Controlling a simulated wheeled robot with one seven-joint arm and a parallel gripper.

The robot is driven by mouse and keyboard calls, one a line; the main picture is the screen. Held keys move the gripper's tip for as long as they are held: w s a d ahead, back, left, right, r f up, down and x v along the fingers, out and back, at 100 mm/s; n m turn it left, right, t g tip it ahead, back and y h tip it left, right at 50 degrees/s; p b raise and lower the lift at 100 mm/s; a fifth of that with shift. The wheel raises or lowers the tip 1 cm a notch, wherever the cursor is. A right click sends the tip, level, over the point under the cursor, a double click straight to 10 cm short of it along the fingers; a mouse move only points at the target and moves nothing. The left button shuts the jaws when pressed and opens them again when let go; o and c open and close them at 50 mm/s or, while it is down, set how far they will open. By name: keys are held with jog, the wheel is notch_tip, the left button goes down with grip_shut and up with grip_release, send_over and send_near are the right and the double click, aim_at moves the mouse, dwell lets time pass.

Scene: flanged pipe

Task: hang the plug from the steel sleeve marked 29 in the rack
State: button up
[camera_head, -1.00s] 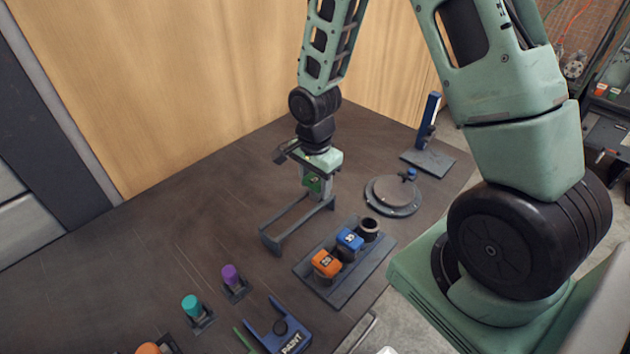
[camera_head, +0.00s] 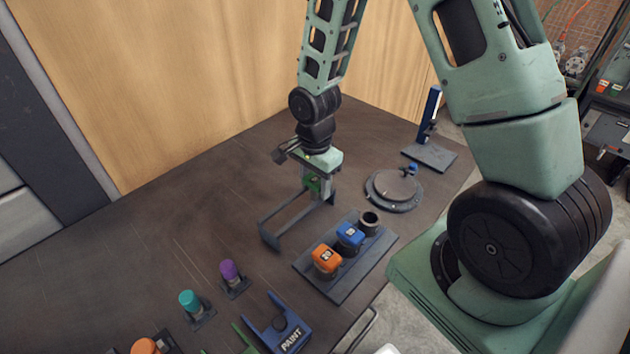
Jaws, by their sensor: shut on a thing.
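My gripper (camera_head: 320,189) points down at the far right end of the low grey rack (camera_head: 273,240) and is shut on a small green plug (camera_head: 313,184). The fingers partly hide the plug, and I cannot tell whether it touches the rack. To the right, a dark tray (camera_head: 337,291) holds a row of fittings. Its near fitting has an orange top (camera_head: 327,259) with a number that looks like 29. The middle one has a blue top (camera_head: 350,235) with an unclear number. The far one is an open round dark sleeve (camera_head: 369,222).
A round flanged plate (camera_head: 393,190) and a blue upright stand (camera_head: 430,130) are beyond the tray. Purple (camera_head: 229,270) and teal (camera_head: 189,300) capped pieces stand at the front left, near a blue holder marked PAINT (camera_head: 283,331). The table's left middle is clear.

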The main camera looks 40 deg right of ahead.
aim_at(315, 179)
jog(key=shift+s+f+b, duration=0.25)
jog(key=shift+f+b, duration=0.2)
jog(key=shift+f, duration=0.1)
jog(key=shift+s+f+b, duration=0.2)
jog(key=shift+f+b, duration=0.25)
jog(key=shift+f, duration=0.05)
jog(key=o, duration=1.2)
jog(key=shift+c, duration=0.2)
jog(key=shift+w+d+r+p, duration=0.1)
jog(key=shift+w+r+p, duration=0.15)
jog(key=shift+r+p, duration=0.85)
jog(key=shift+c, duration=1.1)
jog(key=o, duration=0.4)
jog(key=shift+r+p, duration=0.65)
jog(key=shift+r, duration=0.1)
notch_tip(315, 179, up, 4)
jog(key=p, duration=0.3)
jog(key=shift+w+f, duration=0.1)
jog(key=shift+w, duration=0.05)
